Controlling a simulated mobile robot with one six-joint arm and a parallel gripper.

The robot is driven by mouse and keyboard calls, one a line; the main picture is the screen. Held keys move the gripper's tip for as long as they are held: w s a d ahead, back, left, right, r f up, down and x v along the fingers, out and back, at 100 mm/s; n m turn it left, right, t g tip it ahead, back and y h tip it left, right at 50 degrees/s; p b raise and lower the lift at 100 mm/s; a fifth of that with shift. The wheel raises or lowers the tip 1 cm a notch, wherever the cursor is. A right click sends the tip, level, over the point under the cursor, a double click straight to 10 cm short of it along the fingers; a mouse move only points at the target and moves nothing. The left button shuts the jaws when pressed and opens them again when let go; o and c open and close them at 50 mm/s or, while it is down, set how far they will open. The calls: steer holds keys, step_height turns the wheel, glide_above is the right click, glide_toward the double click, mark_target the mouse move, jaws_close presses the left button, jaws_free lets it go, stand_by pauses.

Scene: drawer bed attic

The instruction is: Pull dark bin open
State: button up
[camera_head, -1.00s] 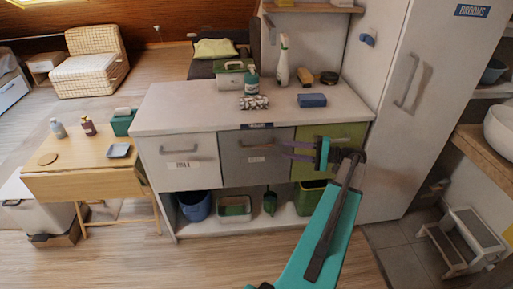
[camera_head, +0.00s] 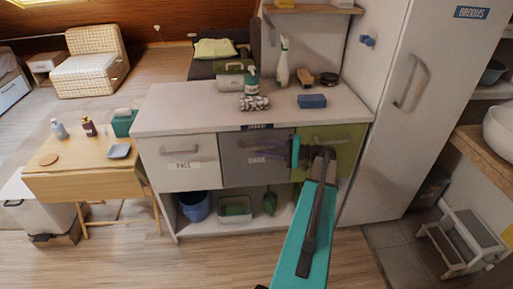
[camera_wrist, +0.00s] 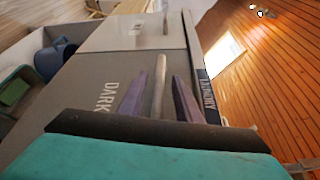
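The dark bin (camera_head: 236,170) is the grey middle front in the white cabinet, labelled DARK, and it looks flush with its neighbours. In the wrist view its grey front (camera_wrist: 75,105) carries a light bar handle (camera_wrist: 159,88). My gripper (camera_head: 265,151) is in front of this bin near its handle. In the wrist view the purple fingers of my gripper (camera_wrist: 163,82) are spread, one on each side of the handle. I cannot tell whether either finger touches it. The head view shows the fingers small and partly blended with the grey front.
The white PALE bin (camera_head: 180,172) is left of it, and a green bin (camera_head: 345,140) is right, partly behind my arm. Bottles and a blue sponge (camera_head: 312,101) stand on the counter. A wooden table (camera_head: 85,185) is at left, a step stool (camera_head: 460,240) at right. Floor in front is clear.

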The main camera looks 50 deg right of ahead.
mark_target(256, 147)
steer(key=shift+x, duration=1.5)
steer(key=shift+c, duration=0.3)
jaws_close()
